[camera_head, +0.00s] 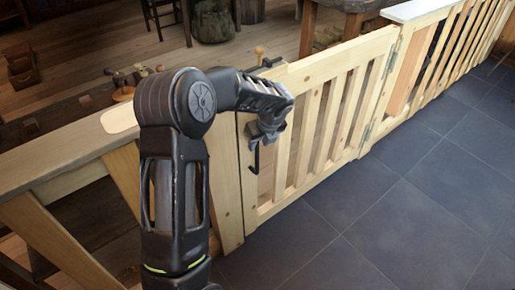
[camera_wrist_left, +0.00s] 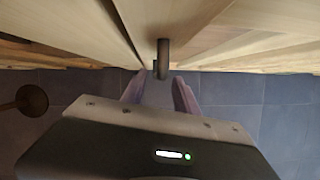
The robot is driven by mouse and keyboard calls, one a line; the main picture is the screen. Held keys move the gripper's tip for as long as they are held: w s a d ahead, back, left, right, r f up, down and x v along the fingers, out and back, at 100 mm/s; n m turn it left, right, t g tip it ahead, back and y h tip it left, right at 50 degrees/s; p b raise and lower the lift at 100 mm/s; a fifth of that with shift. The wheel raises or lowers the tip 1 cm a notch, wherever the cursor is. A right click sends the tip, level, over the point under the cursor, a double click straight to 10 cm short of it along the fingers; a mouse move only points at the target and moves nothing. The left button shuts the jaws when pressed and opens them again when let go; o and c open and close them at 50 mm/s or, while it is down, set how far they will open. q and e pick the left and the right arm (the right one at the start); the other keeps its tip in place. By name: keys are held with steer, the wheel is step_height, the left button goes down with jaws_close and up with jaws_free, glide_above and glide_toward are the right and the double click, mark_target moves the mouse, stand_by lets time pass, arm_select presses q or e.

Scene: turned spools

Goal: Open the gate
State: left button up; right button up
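The gate (camera_head: 345,55) is pale wood with upright slats. In the head view it stands in line with the fence and looks closed. A black handle (camera_head: 256,158) shows at its left end, partly hidden by my left gripper (camera_head: 262,135). A dark bar of the handle (camera_wrist_left: 162,55) also shows in the left wrist view, in line with the gap between my left fingers (camera_wrist_left: 157,88). The fingers are apart. I cannot tell whether they touch the handle. A black latch piece (camera_head: 270,62) sits at the gate's top left corner. My right gripper is out of view.
A fence post and rail (camera_head: 60,165) stand left of the gate, and more fence (camera_head: 440,50) runs to the right. The dark tiled floor (camera_head: 400,200) in front of the gate is clear. Stools and a tree-stump-like block (camera_head: 212,20) stand behind.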

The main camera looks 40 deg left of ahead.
mark_target(258, 145)
arm_select(q)
steer(key=x, duration=0.4)
steer(key=shift+f, duration=0.1)
steer(key=shift+c, duration=0.6)
jaws_close()
stand_by(0.8)
